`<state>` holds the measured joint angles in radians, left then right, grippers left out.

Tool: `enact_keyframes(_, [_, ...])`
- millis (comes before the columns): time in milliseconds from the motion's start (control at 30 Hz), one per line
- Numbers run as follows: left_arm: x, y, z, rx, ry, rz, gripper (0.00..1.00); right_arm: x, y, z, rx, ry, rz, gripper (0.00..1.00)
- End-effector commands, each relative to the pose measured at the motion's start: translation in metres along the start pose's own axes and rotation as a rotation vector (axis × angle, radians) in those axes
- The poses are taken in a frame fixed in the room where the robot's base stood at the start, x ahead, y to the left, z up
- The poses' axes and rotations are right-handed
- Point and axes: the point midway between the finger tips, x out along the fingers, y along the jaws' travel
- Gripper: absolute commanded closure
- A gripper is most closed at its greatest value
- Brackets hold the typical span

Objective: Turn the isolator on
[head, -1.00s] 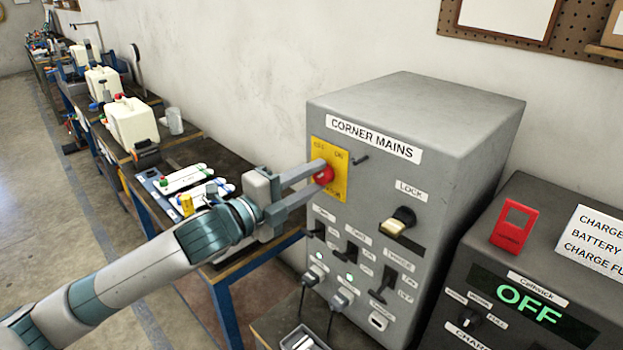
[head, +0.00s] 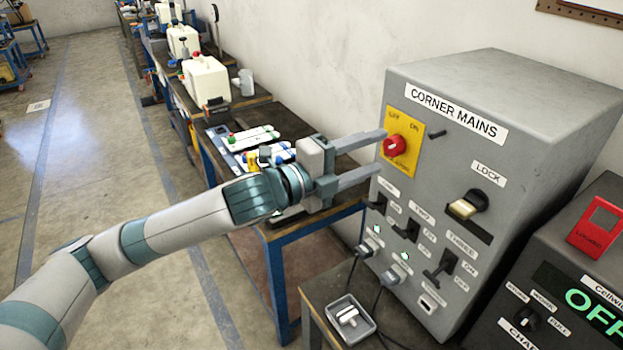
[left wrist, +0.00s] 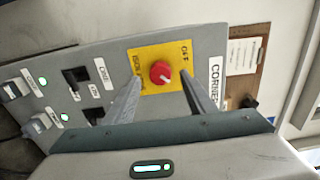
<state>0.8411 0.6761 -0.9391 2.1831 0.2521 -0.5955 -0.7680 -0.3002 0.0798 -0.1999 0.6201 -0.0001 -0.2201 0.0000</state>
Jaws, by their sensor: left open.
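The isolator is a red round knob (head: 396,146) on a yellow plate (head: 401,168) marked OFF and ON, on the grey CORNER MAINS box (head: 480,190). A pale mark shows on the knob, but I cannot tell which label it points to. My left gripper (head: 381,153) is open and empty, its fingertips just left of the plate, with a finger above and below the knob's height. In the left wrist view the knob (left wrist: 161,72) shows between the two fingers (left wrist: 163,92), just beyond the tips; part of the plate is hidden behind them. My right gripper is not in view.
Below the isolator are several black switches (head: 412,229), two lit green lamps and a LOCK knob (head: 468,205). A dark box (head: 560,270) with a red tag and a green OFF display stands at right. A workbench (head: 265,119) with containers runs back at left; a small tray (head: 348,318) sits below.

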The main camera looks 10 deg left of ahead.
Motion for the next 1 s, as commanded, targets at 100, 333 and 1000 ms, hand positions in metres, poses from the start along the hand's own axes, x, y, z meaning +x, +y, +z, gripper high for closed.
enact_keyframes(100, [-0.023,0.004,0.000,0.003,0.000,0.001,0.50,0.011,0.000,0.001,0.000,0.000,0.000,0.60])
enact_keyframes(333, [-0.068,0.004,0.001,0.003,-0.001,0.002,0.50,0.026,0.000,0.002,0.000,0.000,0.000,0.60])
enact_keyframes(1000, [-0.140,0.001,-0.001,0.000,0.002,0.001,0.50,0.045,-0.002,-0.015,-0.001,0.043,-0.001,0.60])
